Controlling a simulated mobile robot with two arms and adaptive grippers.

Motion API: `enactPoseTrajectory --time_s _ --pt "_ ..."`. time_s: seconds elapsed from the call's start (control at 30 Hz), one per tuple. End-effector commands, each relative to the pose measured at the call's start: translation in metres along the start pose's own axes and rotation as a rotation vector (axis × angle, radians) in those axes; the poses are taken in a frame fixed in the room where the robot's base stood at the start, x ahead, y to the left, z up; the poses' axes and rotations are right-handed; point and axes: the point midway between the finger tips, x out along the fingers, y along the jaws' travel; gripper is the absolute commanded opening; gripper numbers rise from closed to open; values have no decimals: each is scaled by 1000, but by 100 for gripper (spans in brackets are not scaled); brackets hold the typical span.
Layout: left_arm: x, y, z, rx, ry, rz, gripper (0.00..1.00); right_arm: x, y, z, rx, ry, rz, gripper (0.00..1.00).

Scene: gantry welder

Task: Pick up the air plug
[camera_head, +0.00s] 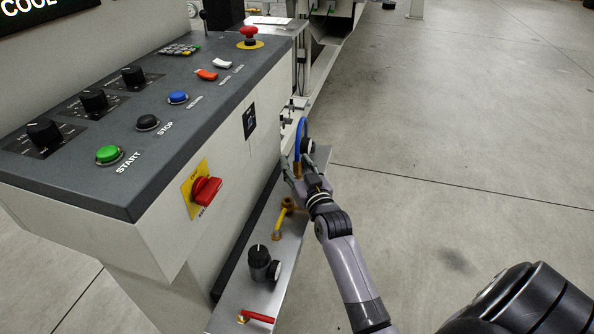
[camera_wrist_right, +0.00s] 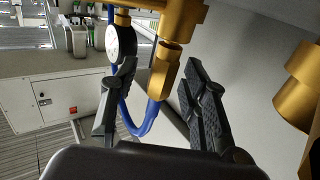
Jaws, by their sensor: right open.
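The air plug (camera_wrist_right: 163,85) looks like a brass hex fitting below a brass pipe in the right wrist view. A blue hose (camera_wrist_right: 139,132) loops beneath it. My right gripper (camera_wrist_right: 160,72) is open, with one finger on each side of the plug; I cannot tell whether either finger touches it. In the head view, my right gripper (camera_head: 305,178) is beside the panel's side shelf, near the blue hose (camera_head: 300,135), and largely hides the plug. My left gripper is not in view.
A round gauge (camera_wrist_right: 121,42) is close to the left finger. A larger brass part (camera_wrist_right: 303,85) is at the right. A yellow-handled valve (camera_head: 282,218), a black-knobbed regulator (camera_head: 260,262) and a red-handled valve (camera_head: 257,317) line the shelf. The control panel (camera_head: 150,90) stands left; open floor lies right.

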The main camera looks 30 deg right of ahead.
Motion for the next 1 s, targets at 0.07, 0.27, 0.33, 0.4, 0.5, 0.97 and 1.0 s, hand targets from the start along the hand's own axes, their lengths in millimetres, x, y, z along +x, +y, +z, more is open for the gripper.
enactPoseTrajectory --time_s 0.07,0.27,0.33,0.4,0.5,0.97,1.0 --pt "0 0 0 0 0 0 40 1 0 0 0 -1 0 42" --pt "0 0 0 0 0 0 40 0 0 0 0 -1 0 38" --pt "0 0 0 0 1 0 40 0 0 0 0 -1 0 33" --pt "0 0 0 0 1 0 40 0 0 0 0 -1 0 28" --pt "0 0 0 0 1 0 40 0 0 0 0 -1 0 22" --pt "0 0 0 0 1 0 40 0 0 0 0 -1 0 0" --pt "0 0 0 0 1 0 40 0 0 0 0 -1 0 0"
